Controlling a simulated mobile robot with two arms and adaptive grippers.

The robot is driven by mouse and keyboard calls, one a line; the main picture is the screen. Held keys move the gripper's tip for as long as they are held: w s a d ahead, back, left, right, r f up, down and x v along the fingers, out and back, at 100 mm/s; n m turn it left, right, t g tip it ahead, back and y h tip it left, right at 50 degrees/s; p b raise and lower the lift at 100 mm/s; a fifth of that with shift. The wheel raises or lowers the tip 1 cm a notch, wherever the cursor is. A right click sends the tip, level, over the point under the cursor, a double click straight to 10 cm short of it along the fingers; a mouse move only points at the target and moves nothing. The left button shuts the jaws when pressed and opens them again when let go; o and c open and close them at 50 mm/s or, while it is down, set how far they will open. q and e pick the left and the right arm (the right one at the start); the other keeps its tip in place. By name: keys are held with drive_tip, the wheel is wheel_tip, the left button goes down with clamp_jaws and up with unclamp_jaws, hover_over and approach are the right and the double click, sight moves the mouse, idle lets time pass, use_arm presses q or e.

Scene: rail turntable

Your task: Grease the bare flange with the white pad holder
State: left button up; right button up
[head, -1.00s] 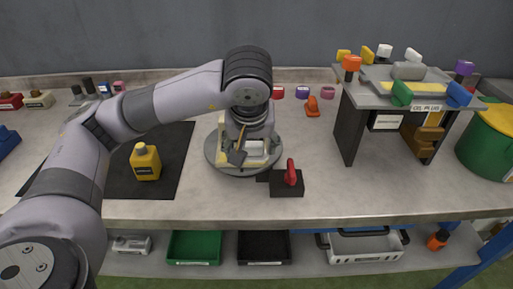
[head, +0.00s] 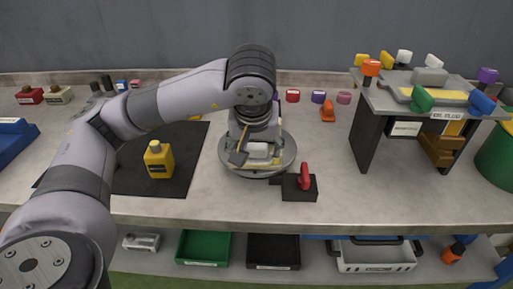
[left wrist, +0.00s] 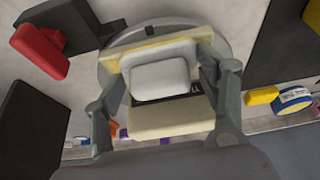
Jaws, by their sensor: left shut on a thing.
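My left gripper (head: 257,148) is over the round grey turntable (head: 228,164) in the head view. In the left wrist view its two fingers (left wrist: 165,100) are shut on the sides of a white pad holder (left wrist: 160,78) with cream-coloured parts. In the head view the white holder (head: 257,150) shows partly between the fingers, low over the turntable. The turntable's rim (left wrist: 120,48) shows behind it in the wrist view. The holder and gripper hide the flange, and I cannot tell whether the pad touches it. My right gripper is not in view.
A black box with a red lever (head: 304,178) stands close at the turntable's front right. A yellow bottle (head: 159,160) stands on a black mat (head: 190,150) to the left. A dark-legged rack with coloured knobs (head: 364,135) stands at right. Open bench lies in front.

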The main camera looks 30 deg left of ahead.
sight(256, 144)
use_arm(q)
drive_tip(key=shift+r+p, duration=0.45)
drive_tip(key=shift+r, duration=0.25)
wheel_tip(256, 144, up, 6)
drive_tip(key=p, duration=0.4)
drive_tip(key=shift+p, duration=0.3)
drive_tip(key=shift+r, duration=0.2)
drive_tip(key=shift+f, duration=0.1)
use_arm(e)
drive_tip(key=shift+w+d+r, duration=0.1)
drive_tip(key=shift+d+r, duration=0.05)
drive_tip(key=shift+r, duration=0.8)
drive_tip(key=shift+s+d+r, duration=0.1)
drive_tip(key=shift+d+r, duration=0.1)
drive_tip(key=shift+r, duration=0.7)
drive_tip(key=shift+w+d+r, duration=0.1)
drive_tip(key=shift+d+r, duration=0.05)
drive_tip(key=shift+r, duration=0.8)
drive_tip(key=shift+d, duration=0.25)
